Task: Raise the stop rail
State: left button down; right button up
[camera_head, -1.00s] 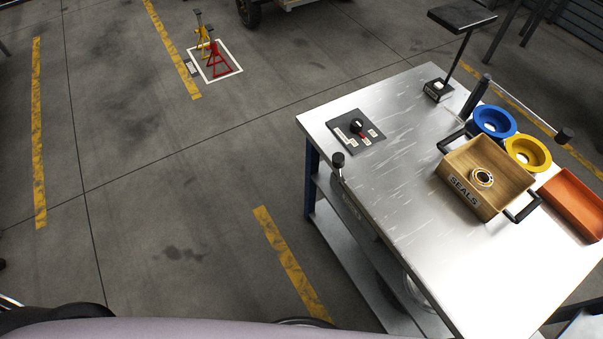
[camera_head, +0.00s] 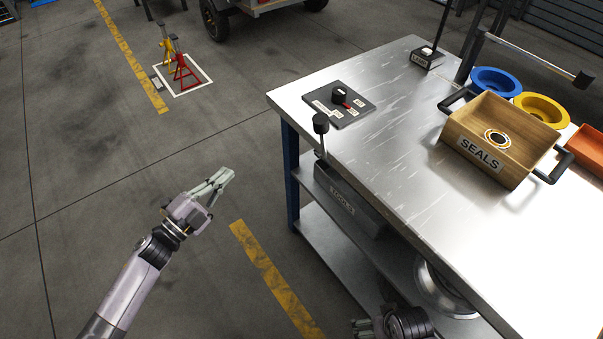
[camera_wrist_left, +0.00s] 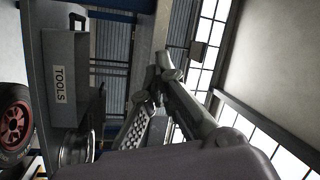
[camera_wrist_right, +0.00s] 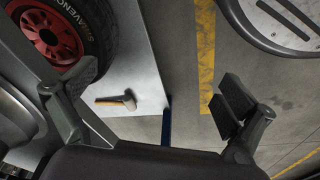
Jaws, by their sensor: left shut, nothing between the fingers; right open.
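A thin bar with a black end (camera_head: 540,58) reaches out from a dark post behind the bench; it may be the stop rail, but I cannot be sure. A lever with a black knob (camera_head: 321,124) stands at the bench's left edge. A dark panel with a knob and red pointer (camera_head: 340,100) lies on the bench top. My left gripper (camera_head: 226,177) is shut and empty over the floor, left of the bench. My right gripper (camera_head: 363,327) is open, low at the bench's near side; its spread fingers show in the right wrist view (camera_wrist_right: 160,95).
The steel bench (camera_head: 420,180) carries a wooden SEALS box (camera_head: 480,152), blue (camera_head: 496,82) and yellow (camera_head: 542,108) rings and an orange tray (camera_head: 590,150). A TOOLS box (camera_head: 345,200) sits below. A hammer (camera_wrist_right: 117,101) and a tyre (camera_wrist_right: 95,25) show in the right wrist view.

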pick_arm(q)
jog(key=s+d+r+m+g+h+b, duration=0.4)
jog(key=s+d+r+m+g+h, duration=0.25)
jog(key=m, duration=0.45)
send_near(321, 136)
jog(key=x, duration=0.5)
jog(key=shift+w+d+h+p, duration=0.25)
jog(key=shift+d+h+p, duration=0.05)
jog(key=shift+h+p, duration=0.1)
pick_arm(e)
jog(key=shift+w+r, duration=0.35)
jog(key=shift+r, duration=0.15)
jog(key=shift+r, duration=0.1)
pick_arm(q)
jog(key=y+p, duration=0.1)
jog(key=p, duration=0.3)
jog(key=shift+w+d+r+g, duration=0.3)
jog(key=shift+w+d+g, duration=0.05)
jog(key=shift+d, duration=0.05)
pick_arm(e)
jog(key=s+f, duration=0.2)
jog(key=f, duration=0.4)
jog(key=s+f, duration=0.2)
jog(key=f, duration=0.5)
jog(key=shift+s+d, duration=0.25)
jog(key=shift+f, duration=0.1)
